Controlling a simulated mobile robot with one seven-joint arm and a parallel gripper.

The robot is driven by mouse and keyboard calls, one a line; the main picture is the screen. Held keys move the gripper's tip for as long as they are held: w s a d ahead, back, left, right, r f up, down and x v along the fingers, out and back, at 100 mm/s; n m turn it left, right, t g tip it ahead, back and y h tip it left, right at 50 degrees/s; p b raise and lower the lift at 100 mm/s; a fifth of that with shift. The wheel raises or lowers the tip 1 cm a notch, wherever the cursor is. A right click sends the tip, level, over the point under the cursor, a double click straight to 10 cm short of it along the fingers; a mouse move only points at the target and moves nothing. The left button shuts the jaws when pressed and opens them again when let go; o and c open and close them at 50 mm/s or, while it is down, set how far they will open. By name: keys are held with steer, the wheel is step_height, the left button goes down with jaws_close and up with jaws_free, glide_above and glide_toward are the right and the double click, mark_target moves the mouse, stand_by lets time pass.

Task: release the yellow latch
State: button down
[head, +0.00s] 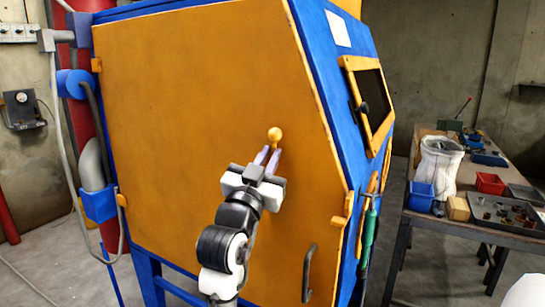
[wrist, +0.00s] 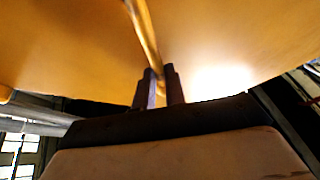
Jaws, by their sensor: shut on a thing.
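The yellow latch shows in the head view as a round yellow knob (head: 275,134) in front of the large orange door (head: 180,120) of the blue cabinet. In the wrist view the latch is a thin yellow rod (wrist: 145,32) running down between the fingers. My gripper (head: 270,157) is just below the knob, with its fingers shut on the latch. The fingertips also show in the wrist view (wrist: 158,80), one on each side of the rod. The fingers hide the lower part of the latch.
A dark door handle (head: 308,273) is low on the right of the door. A green-handled tool (head: 369,228) hangs on the cabinet's right side. A workbench (head: 460,226) with bins stands further right. Pipes and a grey hose (head: 92,165) line the left side.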

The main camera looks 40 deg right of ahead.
steer(key=shift+w, duration=0.1)
stand_by(0.3)
steer(key=c, duration=1.5)
jaws_free()
steer(key=shift+o, duration=0.2)
steer(key=b+v, duration=0.4)
steer(key=v, duration=1)
steer(key=shift+b, duration=0.4)
steer(key=shift+d, duration=0.1)
